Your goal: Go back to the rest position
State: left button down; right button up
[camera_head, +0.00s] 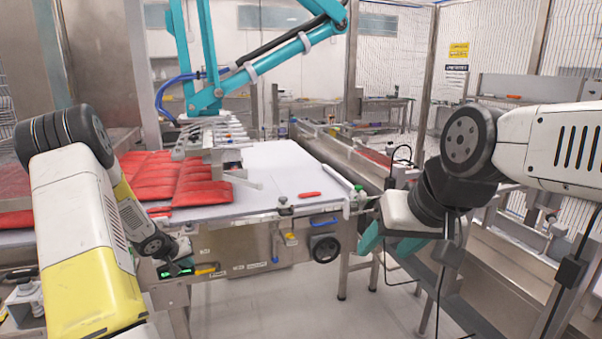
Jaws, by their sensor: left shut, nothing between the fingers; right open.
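My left gripper (177,268) is at the end of the white and yellow arm, low at the front left of the machine. It is shut and holds nothing that I can see. It is close to a small green-lit spot on the machine's front; I cannot tell whether it touches. My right gripper (388,243) has teal fingers and hangs below the black wrist at the right, beside the machine's front right corner. It is open and empty.
A teal picker arm (270,62) stands over the white conveyor table (285,165). Red packs (160,177) lie in rows at its left, and one small red piece (309,195) lies apart. A black handwheel (325,248) is on the front. Bare floor (290,300) shows below.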

pick_arm(q)
jog(key=s+d+r+m+y, duration=0.1)
jog(key=s+d+r+y, duration=0.2)
jog(key=r, duration=0.8)
jog(key=s+d+r, duration=0.3)
jog(key=s+r, duration=0.2)
jog(key=r, duration=0.7)
jog(key=s+d+r+m+h, duration=0.1)
jog(key=s+d+r, duration=0.1)
jog(key=s+d, duration=0.3)
jog(key=s+d+r+m+g+h, duration=0.1)
jog(key=s+d+r, duration=0.2)
jog(key=s, duration=0.9)
jog(key=s+d+r+m+h, duration=0.2)
jog(key=s+d, duration=0.6)
jog(key=shift+s+d+r, duration=0.15)
jog(key=shift+s+r, duration=0.1)
